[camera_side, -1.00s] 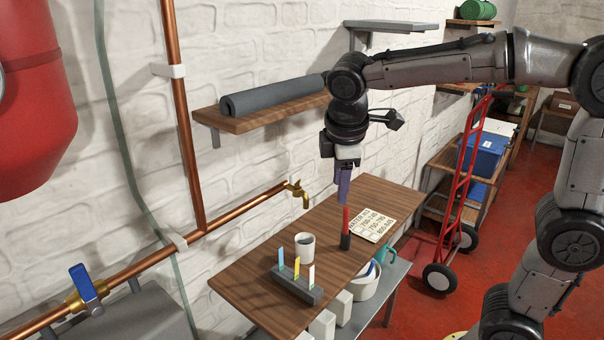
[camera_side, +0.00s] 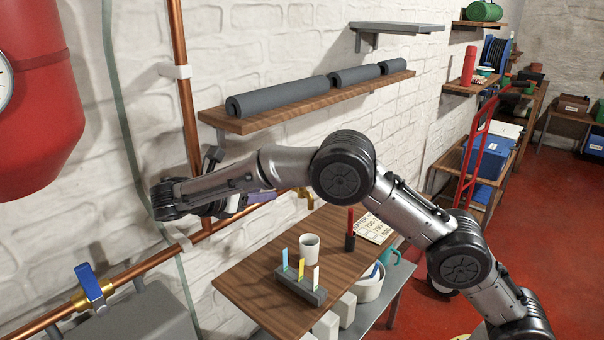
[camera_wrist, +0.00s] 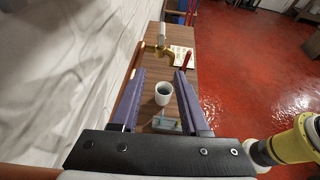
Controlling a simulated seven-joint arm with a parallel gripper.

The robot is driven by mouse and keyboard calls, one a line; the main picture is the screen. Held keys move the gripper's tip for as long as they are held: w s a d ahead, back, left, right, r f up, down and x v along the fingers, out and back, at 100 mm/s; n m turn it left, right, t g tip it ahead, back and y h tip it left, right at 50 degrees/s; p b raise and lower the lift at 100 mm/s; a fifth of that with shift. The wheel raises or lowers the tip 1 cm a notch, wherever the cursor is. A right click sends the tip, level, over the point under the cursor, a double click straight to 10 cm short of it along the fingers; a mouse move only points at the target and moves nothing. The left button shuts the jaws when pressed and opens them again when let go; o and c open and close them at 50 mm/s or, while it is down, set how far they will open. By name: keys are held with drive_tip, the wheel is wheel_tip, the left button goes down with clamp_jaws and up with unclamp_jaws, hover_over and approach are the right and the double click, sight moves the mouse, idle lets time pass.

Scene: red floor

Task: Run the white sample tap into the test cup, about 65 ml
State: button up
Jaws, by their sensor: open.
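The brass tap (camera_side: 306,196) sticks out from the wall at the end of a copper pipe, mostly hidden in the side view. The wrist view shows its brass spout (camera_wrist: 163,52) and a pale upright handle above it. The white test cup (camera_side: 309,246) stands upright on the wooden table, also seen in the wrist view (camera_wrist: 162,94); its fill level is unclear. My gripper (camera_wrist: 161,76) is open and empty, purple fingers apart. Its fingers (camera_side: 262,197) lie roughly level in the side view, pointing right, left of the tap and apart from it.
A grey rack (camera_side: 301,288) with colored strips stands in front of the cup on the table (camera_side: 245,284). A red-and-black upright object (camera_side: 350,230) and a printed card (camera_side: 375,228) are behind. A blue-handled valve (camera_side: 90,285) sits on the pipe. A shelf (camera_side: 310,103) hangs above.

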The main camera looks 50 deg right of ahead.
drive_tip(key=d, duration=0.5)
drive_tip(key=d+f, duration=0.1)
drive_tip(key=d, duration=0.3)
drive_tip(key=w+d, duration=0.1)
drive_tip(key=d, duration=0.4)
drive_tip(key=shift+w+d+f, duration=0.1)
drive_tip(key=shift+d+f, duration=0.1)
drive_tip(key=shift+d, duration=0.15)
drive_tip(key=shift+d+f, duration=0.25)
drive_tip(key=shift+d, duration=0.3)
clamp_jaws()
